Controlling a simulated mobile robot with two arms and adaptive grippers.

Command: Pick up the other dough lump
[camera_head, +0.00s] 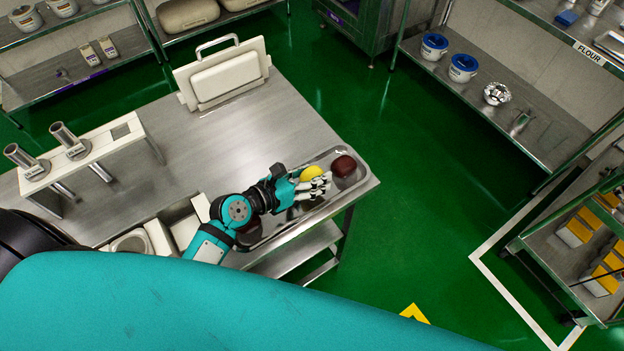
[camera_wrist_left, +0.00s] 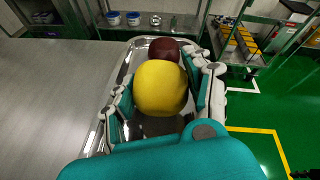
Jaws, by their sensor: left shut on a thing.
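My left gripper (camera_head: 318,186) is shut on a yellow dough lump (camera_head: 311,173) and holds it over the long metal tray (camera_head: 368,172) at the table's right edge. In the left wrist view the yellow lump (camera_wrist_left: 160,88) sits between the finger pads, with metal tray surface visible below it. A dark red lump (camera_head: 343,165) lies at the tray's far end, just beyond the fingertips; it also shows in the left wrist view (camera_wrist_left: 164,47). Another dark red shape (camera_head: 248,236) is partly hidden beside my left arm. My right gripper is not in view.
The steel table (camera_head: 240,130) has a clear middle. A white board with a handle (camera_head: 222,75) stands at its back, and a rack with metal cylinders (camera_head: 80,155) at its left. Shelves with tubs (camera_head: 463,67) stand across the green floor. Open floor lies right of the table.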

